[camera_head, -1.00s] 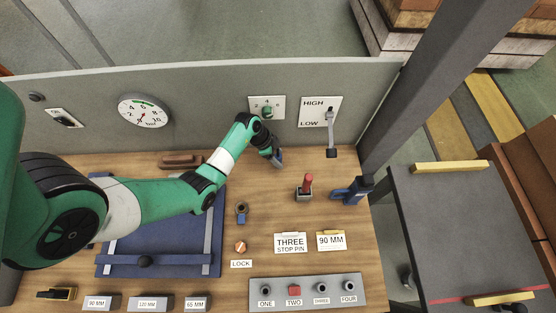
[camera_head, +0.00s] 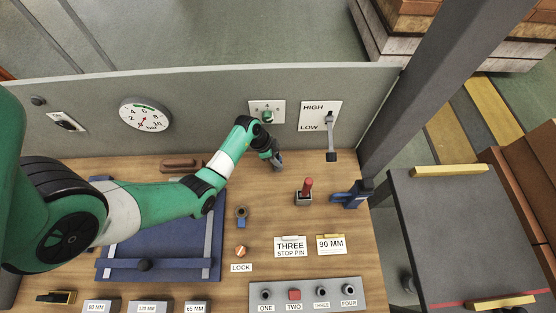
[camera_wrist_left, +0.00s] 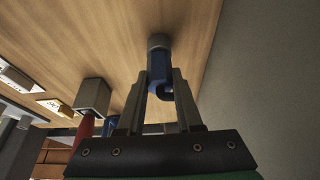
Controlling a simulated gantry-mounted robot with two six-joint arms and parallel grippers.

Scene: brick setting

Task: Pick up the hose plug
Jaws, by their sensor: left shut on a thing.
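The hose plug, a short blue cylinder with a grey end and a hooked lower part, sits between the fingers of my left gripper in the left wrist view (camera_wrist_left: 159,66). The left gripper (camera_wrist_left: 160,92) is shut on it, fingers on either side. The plug's grey end faces the wooden bench top; I cannot tell whether it touches. In the head view my left gripper (camera_head: 277,162) is low over the back of the bench, below the selector dial, and mostly hides the plug. My right gripper is in neither view.
A red-handled lever (camera_head: 307,188) and a blue clamp-like fitting (camera_head: 350,195) stand to the right. A small blue and brass fitting (camera_head: 241,213) stands nearer the front. The grey back panel (camera_head: 200,105) rises behind. Cards and a button panel (camera_head: 330,304) lie in front.

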